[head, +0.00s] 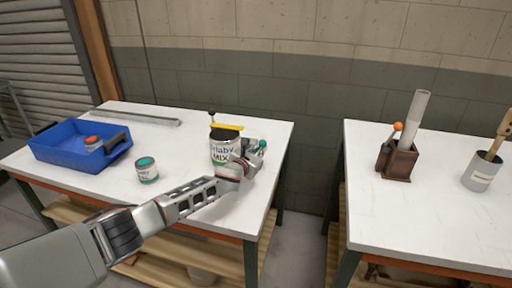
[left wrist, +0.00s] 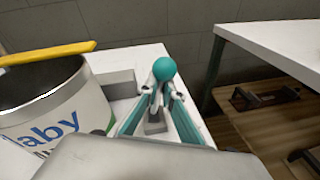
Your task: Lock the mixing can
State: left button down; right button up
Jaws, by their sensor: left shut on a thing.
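My right gripper is out of view.
A small teal-lidded can (head: 147,170) stands left of the mixing can. A blue tray (head: 70,158) holds a red-topped can (head: 93,143). A grey metal bar (head: 138,117) lies behind. The right table (head: 415,215), across a gap, carries a brown holder (head: 397,162) and a grey container (head: 481,173).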

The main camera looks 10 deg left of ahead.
pick_arm(q)
jog(key=shift+w+d+r+m+y+p, duration=0.1)
jog(key=shift+d+m+y+p, duration=0.55)
jog(key=shift+m+p, duration=0.7)
jog(key=shift+d, duration=0.2)
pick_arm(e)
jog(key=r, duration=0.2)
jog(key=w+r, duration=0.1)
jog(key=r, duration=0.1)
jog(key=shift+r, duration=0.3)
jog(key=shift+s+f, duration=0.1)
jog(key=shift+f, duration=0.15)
pick_arm(q)
jog(key=c, duration=2.2)
grip_release()
jog(key=shift+d+f, duration=0.15)
jog(key=shift+f, duration=0.05)
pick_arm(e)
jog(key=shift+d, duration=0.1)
pick_arm(q)
jog(key=shift+f, duration=0.1)
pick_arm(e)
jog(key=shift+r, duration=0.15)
pick_arm(q)
jog(key=shift+v, duration=6.1)
jog(key=shift+w, duration=0.1)
